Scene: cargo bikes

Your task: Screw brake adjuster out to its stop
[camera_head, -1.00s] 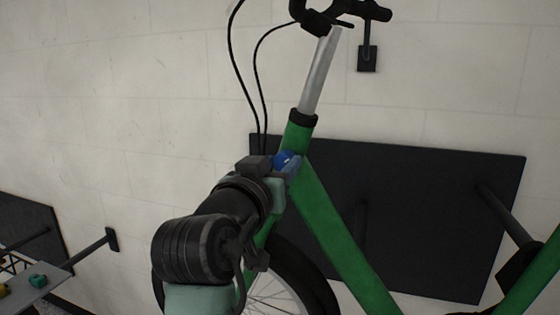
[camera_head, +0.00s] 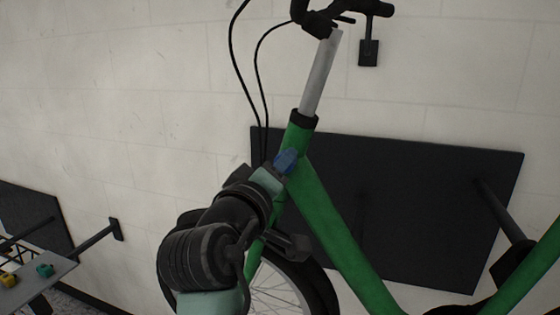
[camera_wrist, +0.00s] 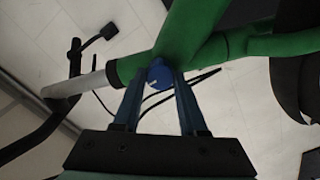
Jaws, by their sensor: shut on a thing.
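The brake adjuster shows in the wrist view as a round blue knob (camera_wrist: 159,75) with a small pale mark, in front of the green frame tube. My gripper (camera_wrist: 158,88) has its two blue fingers on either side of the knob, shut on it. In the head view my gripper (camera_head: 287,161) is at the green bike's head tube, just below the dark collar. There the knob cannot be told apart from the blue fingers, and my own wrist hides part of the tube and front wheel.
Two black cables (camera_head: 257,75) run from the handlebar (camera_head: 320,20) down to the head tube near my gripper. The green down tube (camera_head: 340,225) and front wheel (camera_head: 318,285) are close by. A dark wall panel (camera_head: 430,210) stands behind. A small table (camera_head: 25,287) is at lower left.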

